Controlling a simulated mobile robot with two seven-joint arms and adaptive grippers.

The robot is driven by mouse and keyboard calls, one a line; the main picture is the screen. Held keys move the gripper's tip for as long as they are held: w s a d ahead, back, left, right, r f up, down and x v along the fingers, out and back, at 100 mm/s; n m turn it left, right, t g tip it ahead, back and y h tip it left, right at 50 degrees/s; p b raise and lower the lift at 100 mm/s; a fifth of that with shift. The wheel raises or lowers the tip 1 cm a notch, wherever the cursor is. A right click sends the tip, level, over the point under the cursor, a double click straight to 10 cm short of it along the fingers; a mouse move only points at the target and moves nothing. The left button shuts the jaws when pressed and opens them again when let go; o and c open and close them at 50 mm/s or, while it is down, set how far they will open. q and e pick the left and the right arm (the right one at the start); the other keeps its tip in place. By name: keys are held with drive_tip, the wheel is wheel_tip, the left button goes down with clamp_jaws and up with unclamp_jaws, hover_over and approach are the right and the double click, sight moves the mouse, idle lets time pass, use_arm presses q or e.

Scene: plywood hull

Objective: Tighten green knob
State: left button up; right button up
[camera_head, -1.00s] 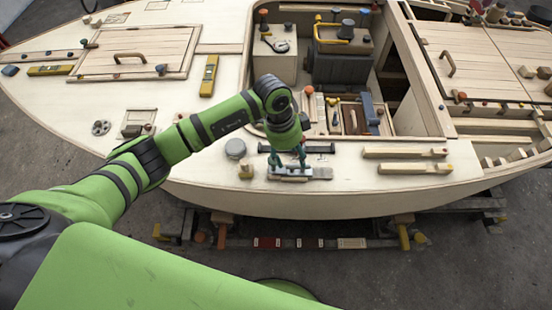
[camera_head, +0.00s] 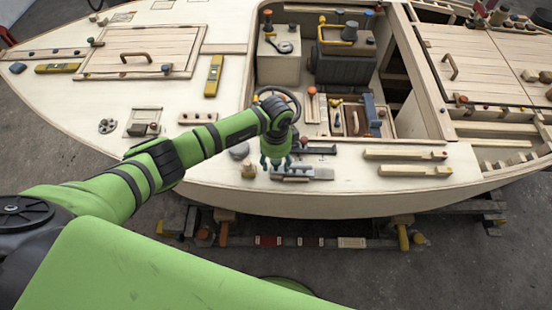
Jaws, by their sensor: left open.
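My left gripper (camera_head: 276,164) is open, fingers pointing down, at the near edge of the plywood hull's deck. It is just above or beside the left end of a flat metal fitting (camera_head: 305,173); I cannot tell if it touches. No green knob can be made out; it may be hidden by the gripper or too small to see. My right gripper is not in view.
A round grey cap (camera_head: 239,151) and a small wooden block (camera_head: 248,169) stand left of the gripper. A dark bar (camera_head: 316,150) lies behind the fitting. A steering wheel (camera_head: 292,98) is behind my wrist. Wooden strips (camera_head: 415,170) lie to the right.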

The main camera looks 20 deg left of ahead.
use_arm(q)
clamp_jaws()
drive_tip(key=shift+m, duration=0.4)
